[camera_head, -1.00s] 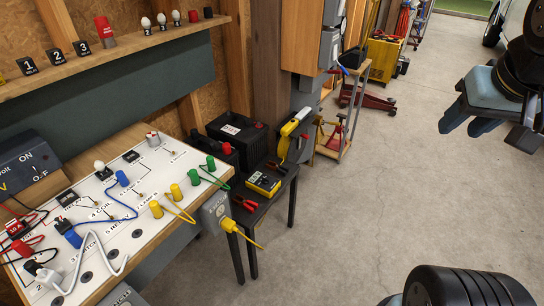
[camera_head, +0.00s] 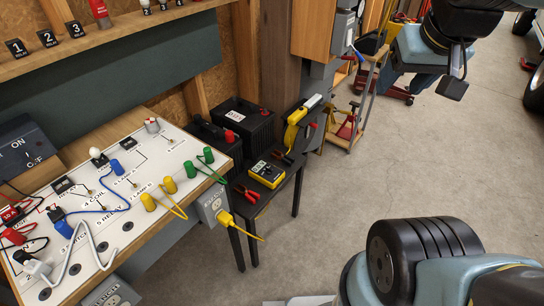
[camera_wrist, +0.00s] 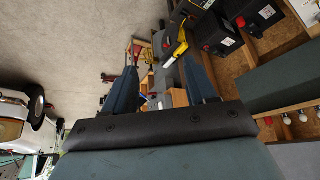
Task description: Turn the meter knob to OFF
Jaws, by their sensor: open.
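The yellow meter (camera_head: 266,174) lies on a small black table (camera_head: 240,212) in the middle of the head view. Its dial face points up, but the knob's setting is too small to read. My gripper (camera_head: 438,78) is at the upper right of the head view, in the air, well to the right of the meter and apart from it. In the wrist view its two blue fingers (camera_wrist: 163,78) stand wide apart with nothing held between them. I cannot pick out the meter's knob in the wrist view.
Red-handled pliers (camera_head: 249,194), a yellow tool (camera_head: 295,124) and black boxes (camera_head: 252,122) crowd around the meter.

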